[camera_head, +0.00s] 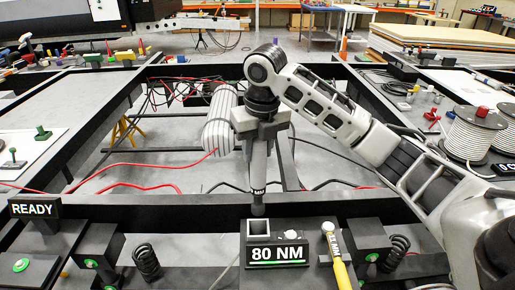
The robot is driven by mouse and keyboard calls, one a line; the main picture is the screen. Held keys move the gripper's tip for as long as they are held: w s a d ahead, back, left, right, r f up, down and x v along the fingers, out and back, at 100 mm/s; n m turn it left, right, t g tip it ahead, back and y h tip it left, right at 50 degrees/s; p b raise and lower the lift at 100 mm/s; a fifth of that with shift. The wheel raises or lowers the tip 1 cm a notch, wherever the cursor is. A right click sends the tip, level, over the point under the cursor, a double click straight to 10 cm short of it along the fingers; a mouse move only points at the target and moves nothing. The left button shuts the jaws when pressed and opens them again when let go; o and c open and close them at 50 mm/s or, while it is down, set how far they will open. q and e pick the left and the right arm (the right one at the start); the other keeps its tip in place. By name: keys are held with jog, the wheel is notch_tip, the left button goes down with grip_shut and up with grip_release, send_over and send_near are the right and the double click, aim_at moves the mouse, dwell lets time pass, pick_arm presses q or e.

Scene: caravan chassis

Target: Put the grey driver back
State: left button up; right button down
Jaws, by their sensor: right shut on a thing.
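My right gripper (260,130) hangs pointing down in the middle of the view, shut on the grey driver. The grey driver (258,165) is held upright, with a dark band low on its shaft and its dark tip down. Below it stands a black holder marked 80 NM (277,256), with a square opening (259,227) at the left of its top. The driver's tip shows just above the opening in the picture. I cannot tell whether it is directly over the opening or behind it. My left gripper is not in view.
A yellow-handled tool (341,268) leans beside the holder's right side. Black springs (146,260) stand to the left and right. A READY sign (35,209) is at left. A pale ribbed cylinder (220,120) and red cables (130,165) lie behind, within the dark frame.

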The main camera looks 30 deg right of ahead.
aim_at(258, 191)
jog(key=shift+f, duration=0.75)
jog(key=shift+f+b, duration=0.6)
jog(key=shift+f, duration=1.4)
notch_tip(258, 191, down, 2)
jog(key=shift+f, duration=0.15)
pick_arm(q)
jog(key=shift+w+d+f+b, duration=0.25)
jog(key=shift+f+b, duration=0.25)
jog(key=shift+b, duration=0.1)
pick_arm(e)
jog(key=shift+f, duration=2.4)
jog(key=c, duration=0.9)
grip_release()
jog(key=shift+f, duration=0.1)
